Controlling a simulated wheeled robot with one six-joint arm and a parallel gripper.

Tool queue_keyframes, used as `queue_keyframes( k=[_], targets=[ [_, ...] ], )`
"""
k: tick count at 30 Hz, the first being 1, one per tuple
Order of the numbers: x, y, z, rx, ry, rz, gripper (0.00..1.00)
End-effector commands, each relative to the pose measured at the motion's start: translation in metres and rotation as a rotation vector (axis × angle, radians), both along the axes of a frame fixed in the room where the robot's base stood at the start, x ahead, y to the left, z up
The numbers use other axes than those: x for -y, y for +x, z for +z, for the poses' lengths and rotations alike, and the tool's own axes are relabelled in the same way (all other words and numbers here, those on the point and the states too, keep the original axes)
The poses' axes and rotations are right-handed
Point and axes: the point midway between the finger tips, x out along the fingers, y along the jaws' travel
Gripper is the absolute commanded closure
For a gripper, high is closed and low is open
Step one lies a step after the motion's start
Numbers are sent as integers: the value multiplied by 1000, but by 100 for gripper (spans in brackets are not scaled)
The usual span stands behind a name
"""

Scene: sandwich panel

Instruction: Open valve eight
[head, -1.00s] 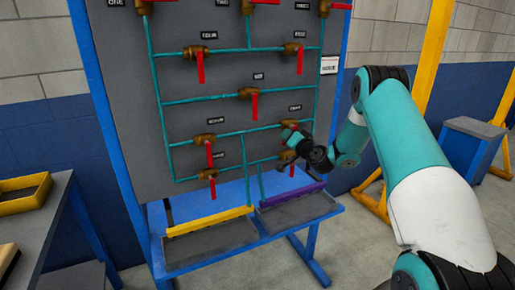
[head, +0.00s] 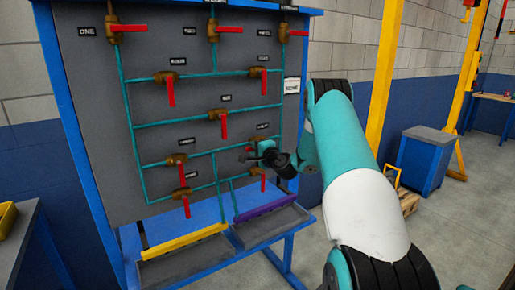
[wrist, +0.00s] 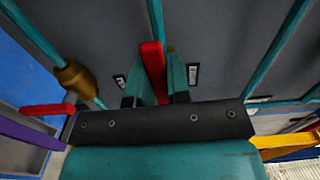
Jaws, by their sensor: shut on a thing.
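My gripper (head: 258,152) is at the right side of the upright valve panel (head: 195,120), in front of a valve just under a small label (head: 262,126) too small to read surely. In the wrist view my gripper (wrist: 155,88) has a red lever handle (wrist: 152,62) between its fingers and is shut on it. In the head view a short bit of this red handle (head: 244,149) shows left of the fingers. My gripper hides most of that valve. Another valve with its red handle hanging down (head: 263,183) is just below.
Several other brass valves with red levers sit on teal pipes. One brass valve (wrist: 75,78) is close left in the wrist view. A yellow-edged tray (head: 185,265) and a purple-edged tray (head: 272,225) are below. Yellow posts (head: 384,75) and a blue cabinet (head: 425,165) stand right.

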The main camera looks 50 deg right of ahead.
Motion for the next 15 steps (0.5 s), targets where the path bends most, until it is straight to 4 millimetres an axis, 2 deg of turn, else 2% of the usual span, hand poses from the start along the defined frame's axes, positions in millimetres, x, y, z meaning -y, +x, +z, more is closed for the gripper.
queue_keyframes(
  k=[15],
  targets=[
    [-8, 6, 3, 18, 55, 6, 100]
  ],
)
